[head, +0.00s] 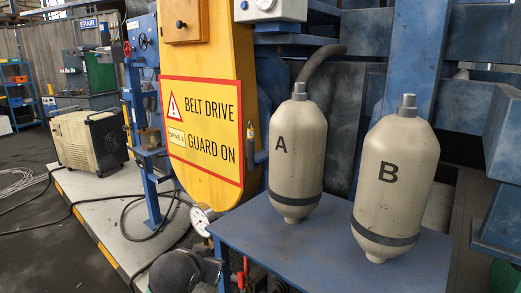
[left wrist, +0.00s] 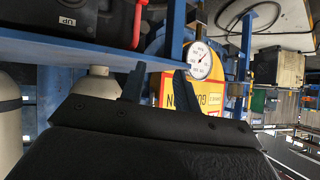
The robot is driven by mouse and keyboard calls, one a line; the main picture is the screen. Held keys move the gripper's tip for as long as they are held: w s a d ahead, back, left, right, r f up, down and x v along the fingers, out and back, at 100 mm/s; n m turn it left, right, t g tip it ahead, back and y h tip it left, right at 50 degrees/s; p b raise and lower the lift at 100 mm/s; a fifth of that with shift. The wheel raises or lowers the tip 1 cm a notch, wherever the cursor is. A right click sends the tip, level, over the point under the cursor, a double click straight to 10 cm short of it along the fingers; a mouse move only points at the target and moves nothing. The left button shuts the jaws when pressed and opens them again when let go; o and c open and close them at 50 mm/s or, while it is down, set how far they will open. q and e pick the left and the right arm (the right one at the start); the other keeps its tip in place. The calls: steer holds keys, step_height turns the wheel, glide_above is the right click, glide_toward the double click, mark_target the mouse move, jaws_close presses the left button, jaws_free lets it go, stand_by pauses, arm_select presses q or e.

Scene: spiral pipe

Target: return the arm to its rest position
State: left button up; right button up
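My left gripper (left wrist: 160,68) shows in the left wrist view, with its two dark fingers apart and nothing between them. A dark rounded shape at the bottom of the head view may be part of my left arm; I cannot be sure. My right gripper is in neither view. The blue table (head: 235,232) carries two upright beige bottles, bottle A (head: 297,160) and bottle B (head: 392,195), standing apart.
A yellow belt guard (head: 208,60) with a warning sign (head: 203,128) stands behind the table's left end. A white dial gauge (left wrist: 200,55) appears beyond the fingers in the left wrist view. A beige box unit (head: 90,141) stands on the pale platform at left.

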arm_select(q)
steer(key=s+a+f+n+g, duration=0.1)
steer(key=s+f+g, duration=0.1)
steer(key=s+f, duration=0.6)
steer(key=s+f+g, duration=0.2)
steer(key=s+f, duration=0.4)
steer(key=f, duration=0.5)
steer(key=s+f+g, duration=0.2)
steer(key=s+f, duration=0.4)
steer(key=s, duration=0.3)
steer(key=s+f+g+p, duration=0.1)
steer(key=s+f+g, duration=0.1)
steer(key=s+f, duration=0.4)
steer(key=s, duration=0.3)
steer(key=shift+s+g, duration=0.3)
steer(key=shift+s, duration=0.1)
steer(key=shift+d, duration=0.1)
